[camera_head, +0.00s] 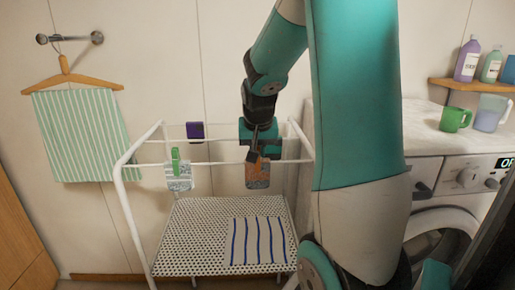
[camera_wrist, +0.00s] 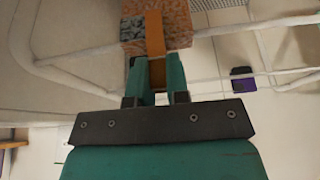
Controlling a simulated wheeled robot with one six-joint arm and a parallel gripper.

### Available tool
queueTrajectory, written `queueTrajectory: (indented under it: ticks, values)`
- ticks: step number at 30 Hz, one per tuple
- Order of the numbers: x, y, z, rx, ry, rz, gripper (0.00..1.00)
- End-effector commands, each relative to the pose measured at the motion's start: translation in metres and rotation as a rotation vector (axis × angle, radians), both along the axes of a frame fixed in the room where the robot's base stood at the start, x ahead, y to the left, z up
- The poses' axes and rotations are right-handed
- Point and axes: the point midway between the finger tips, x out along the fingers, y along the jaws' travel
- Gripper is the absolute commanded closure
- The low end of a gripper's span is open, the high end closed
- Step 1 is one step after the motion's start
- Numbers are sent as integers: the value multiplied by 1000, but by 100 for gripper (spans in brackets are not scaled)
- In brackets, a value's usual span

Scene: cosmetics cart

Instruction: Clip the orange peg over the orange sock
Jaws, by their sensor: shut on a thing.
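The orange patterned sock (camera_head: 258,173) hangs on the front rail of the white drying rack, and it fills the top of the wrist view (camera_wrist: 176,20). My gripper (camera_head: 259,150) is right above it at the rail. In the wrist view my gripper (camera_wrist: 156,72) is shut on the orange peg (camera_wrist: 155,38), which points away from the fingers and overlaps the sock. I cannot tell whether the peg's legs straddle the sock and rail. In the head view the peg is mostly hidden by my gripper.
A green peg (camera_head: 175,160) sits over a pale blue-grey sock (camera_head: 180,181) left on the same rail. A purple item (camera_head: 195,130) hangs on the rear rail. A striped cloth (camera_head: 258,241) lies on the perforated shelf (camera_head: 195,235). A washing machine (camera_head: 425,140) stands at right.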

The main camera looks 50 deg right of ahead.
Motion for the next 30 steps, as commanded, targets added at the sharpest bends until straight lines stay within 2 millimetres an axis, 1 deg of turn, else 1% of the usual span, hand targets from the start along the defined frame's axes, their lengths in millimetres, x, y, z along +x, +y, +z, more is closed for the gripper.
queueTrajectory:
  ticks: [5,6,8,9,10,18,22,26,30]
  values:
    - [0,0,0,0,0,0,100]
    - [0,0,0,0,0,0,82]
    - [0,0,0,0,0,0,68]
    - [0,0,0,0,0,0,59]
    - [0,0,0,0,0,0,54]
    - [0,0,1,0,0,0,54]
    - [-2,2,9,-2,-3,0,54]
    - [-8,9,31,-4,-6,0,54]
    - [-16,20,64,-5,-8,2,54]
